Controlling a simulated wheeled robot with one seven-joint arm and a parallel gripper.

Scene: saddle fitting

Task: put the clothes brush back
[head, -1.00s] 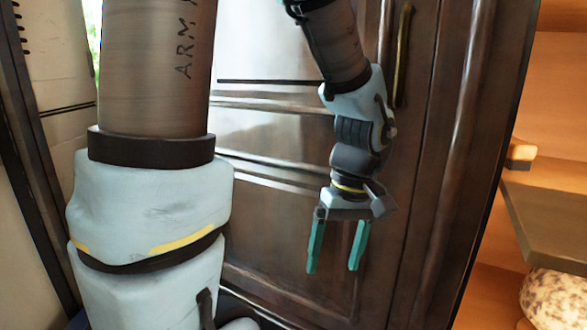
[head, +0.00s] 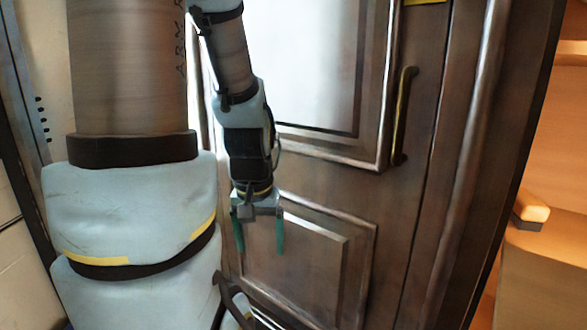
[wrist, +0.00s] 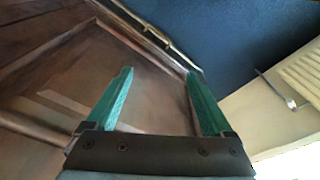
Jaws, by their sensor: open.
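My gripper (head: 259,235) is open and empty, its two teal fingers pointing down in front of a dark wooden door. In the wrist view its fingers (wrist: 160,78) are spread with nothing between them. I cannot surely make out the clothes brush. A small block (head: 531,208), pale wood above and darker below, sits at the right edge of the head view, beyond the door's frame. It may be the brush, but I cannot tell. My gripper is well to the left of it and apart from it.
The brown panelled door (head: 330,190) looks shut and fills the middle; its brass upright handle (head: 403,115) stands out on the right. Lit orange-brown shelving (head: 560,265) lies at far right. The wrist view shows a dark blue surface (wrist: 235,35) beyond the door.

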